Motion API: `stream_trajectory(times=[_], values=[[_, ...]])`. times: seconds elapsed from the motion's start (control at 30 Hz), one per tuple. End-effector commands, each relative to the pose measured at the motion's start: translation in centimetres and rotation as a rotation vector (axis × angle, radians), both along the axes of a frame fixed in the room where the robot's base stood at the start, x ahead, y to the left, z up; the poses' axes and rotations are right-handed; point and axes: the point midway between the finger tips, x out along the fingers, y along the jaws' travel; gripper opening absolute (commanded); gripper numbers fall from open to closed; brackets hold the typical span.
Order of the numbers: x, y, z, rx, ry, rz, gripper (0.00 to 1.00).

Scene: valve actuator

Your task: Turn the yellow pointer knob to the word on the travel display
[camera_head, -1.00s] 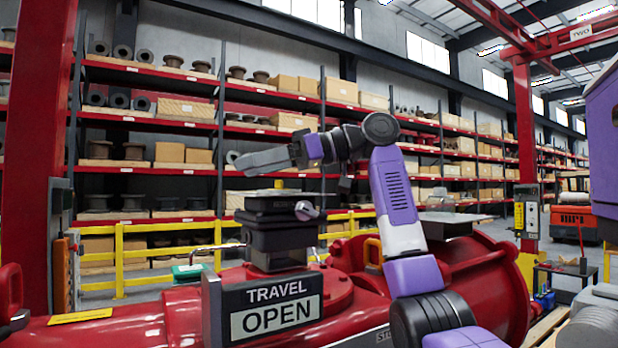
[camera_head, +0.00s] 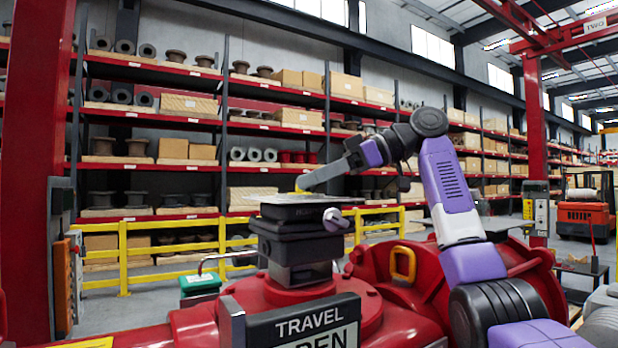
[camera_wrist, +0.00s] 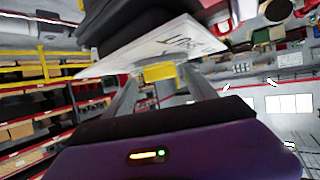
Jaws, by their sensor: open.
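The travel display (camera_head: 318,328) is at the bottom of the head view, cut off by the frame edge; TRAVEL and the upper part of the word under it show, ending in EN. Above it stands the dark actuator box (camera_head: 295,238) with a pale plate (camera_head: 305,199) on top. The yellow pointer knob (camera_wrist: 160,72) shows in the wrist view at the plate, between my gripper's fingers; a bit of yellow shows in the head view (camera_head: 298,188). My gripper (camera_head: 308,182) is open, its fingertips close to the knob. I cannot tell whether they touch it.
The red actuator body (camera_head: 400,290) lies below, with a yellow lifting eye (camera_head: 403,264). A red post (camera_head: 38,150) rises at the left. A yellow railing (camera_head: 124,255) and shelves stand behind.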

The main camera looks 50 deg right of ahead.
Motion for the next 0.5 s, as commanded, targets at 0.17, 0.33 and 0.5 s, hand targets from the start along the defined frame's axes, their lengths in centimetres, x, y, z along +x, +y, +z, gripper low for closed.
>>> stream_trajectory(times=[0.17,0.33,0.5], values=[[0.56,0.52,-0.32,0.001,0.000,0.000,0.65],[0.57,0.54,-0.35,0.001,0.000,0.000,0.65],[0.56,0.53,-0.33,0.001,0.000,0.000,0.42]])
